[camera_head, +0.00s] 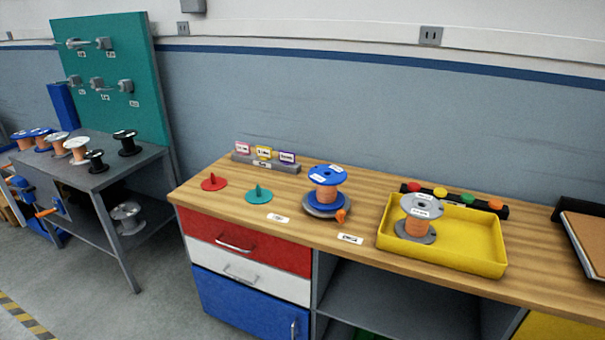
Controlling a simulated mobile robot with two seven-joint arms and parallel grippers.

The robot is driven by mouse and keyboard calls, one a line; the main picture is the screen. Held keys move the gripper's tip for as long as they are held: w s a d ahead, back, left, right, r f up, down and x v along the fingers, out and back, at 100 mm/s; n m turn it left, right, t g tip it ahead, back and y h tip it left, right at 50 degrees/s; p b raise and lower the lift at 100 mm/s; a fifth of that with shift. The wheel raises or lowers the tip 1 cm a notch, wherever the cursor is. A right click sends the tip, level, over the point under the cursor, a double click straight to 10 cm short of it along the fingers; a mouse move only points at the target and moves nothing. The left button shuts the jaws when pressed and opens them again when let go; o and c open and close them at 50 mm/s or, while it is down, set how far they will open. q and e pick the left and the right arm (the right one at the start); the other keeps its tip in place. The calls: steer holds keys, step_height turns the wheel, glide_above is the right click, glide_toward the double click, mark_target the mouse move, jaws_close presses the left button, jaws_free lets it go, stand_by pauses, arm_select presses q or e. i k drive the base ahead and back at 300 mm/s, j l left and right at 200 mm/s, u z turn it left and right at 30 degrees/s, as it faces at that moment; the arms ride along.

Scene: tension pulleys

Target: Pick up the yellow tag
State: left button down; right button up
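The yellow tag (264,153) stands upright in a grey holder (288,167) at the back left of the wooden bench. It is the middle one of three tags. A pink tag (242,148) stands on its left and a purple tag (287,157) on its right. The print on the tags is too small to read. Neither of my grippers is in view.
A red disc (213,184) and a teal disc (258,196), both with upright pegs, lie in front of the holder. A blue spool (327,176) stands to the right. Further right, a yellow tray (470,256) holds a grey spool (421,207).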

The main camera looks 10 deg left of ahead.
mark_target(265, 153)
steer(key=j+z, duration=0.15)
steer(key=z, duration=0.2)
steer(key=i+j+z, duration=0.1)
steer(key=z, duration=0.25)
steer(key=j+z, duration=0.2)
steer(key=z, duration=0.15)
steer(key=k+j+z, duration=0.1)
steer(key=j+z, duration=0.4)
steer(key=j, duration=0.55)
steer(key=k+j+z, duration=0.1)
steer(key=j, duration=0.45)
steer(key=k+j+z, duration=0.1)
steer(key=j, duration=0.45)
